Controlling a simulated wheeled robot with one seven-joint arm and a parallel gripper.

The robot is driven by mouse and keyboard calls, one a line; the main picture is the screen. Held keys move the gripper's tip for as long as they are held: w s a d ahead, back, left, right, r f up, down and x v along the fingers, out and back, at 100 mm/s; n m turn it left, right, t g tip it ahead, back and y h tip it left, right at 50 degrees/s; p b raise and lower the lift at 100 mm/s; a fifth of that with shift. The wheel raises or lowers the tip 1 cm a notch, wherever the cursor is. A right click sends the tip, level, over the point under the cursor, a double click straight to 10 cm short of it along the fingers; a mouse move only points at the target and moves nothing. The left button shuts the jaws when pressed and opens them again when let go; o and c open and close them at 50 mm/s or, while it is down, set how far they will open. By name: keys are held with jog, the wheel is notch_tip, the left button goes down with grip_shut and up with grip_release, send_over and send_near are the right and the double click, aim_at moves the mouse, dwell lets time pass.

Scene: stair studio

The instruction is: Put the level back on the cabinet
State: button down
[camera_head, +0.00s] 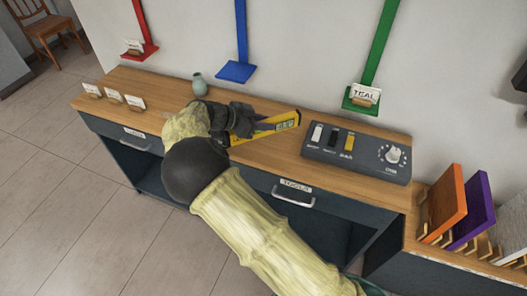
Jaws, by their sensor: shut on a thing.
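The level (284,122) is a yellow bar with a dark display near its right end. Its left part is hidden behind my gripper (250,122), which is dark and shut on it. The level lies over the wooden top of the cabinet (260,158); I cannot tell whether it touches the surface. The cabinet has dark drawers with labels and handles, and an open space below. My arm reaches in from the lower right and hides part of the cabinet front.
A dark control box (357,152) with switches and a knob stands right of the level. A small teal vase (199,85) and several white cards (113,96) stand to the left. Red, blue (237,71) and green wall brackets hang behind. Coloured panels (445,204) stand upright at the right.

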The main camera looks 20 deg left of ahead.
aim_at(226, 142)
notch_tip(226, 142, down, 6)
jog(key=shift+a+f+p, duration=0.1)
jog(key=shift+p, duration=0.25)
jog(key=shift+s+f, duration=0.1)
jog(key=shift+f, duration=1.75)
jog(key=c, duration=1.2)
grip_release()
jog(key=b+v, duration=0.1)
jog(key=v, duration=1.1)
jog(key=shift+s, duration=0.15)
jog(key=shift+w, duration=0.2)
